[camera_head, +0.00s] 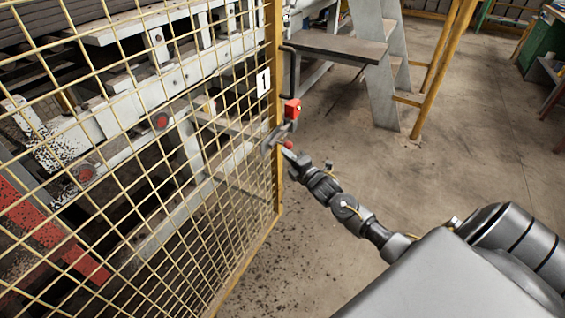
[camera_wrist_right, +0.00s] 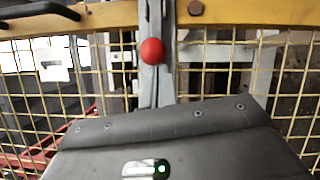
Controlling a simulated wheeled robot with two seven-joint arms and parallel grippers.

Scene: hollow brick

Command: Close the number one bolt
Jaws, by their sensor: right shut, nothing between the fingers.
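The number one bolt (camera_head: 275,137) is a grey metal fitting on the yellow post of the mesh gate, below the white plate marked 1 (camera_head: 263,82). Its red ball knob (camera_head: 288,145) shows just beyond my right gripper (camera_head: 289,155). In the right wrist view the red knob (camera_wrist_right: 152,51) stands in front of a grey metal bar (camera_wrist_right: 155,82). The dark gripper body (camera_wrist_right: 170,145) fills the bottom of that view. My right gripper is shut and empty, close to the knob; whether it touches cannot be told. My left gripper is out of view.
A red box (camera_head: 292,109) sits on the post just above the bolt. The yellow mesh fence (camera_head: 150,150) covers the left, with machinery behind it. Grey steps (camera_head: 375,60) and a yellow rail stand beyond. The concrete floor to the right is mostly clear.

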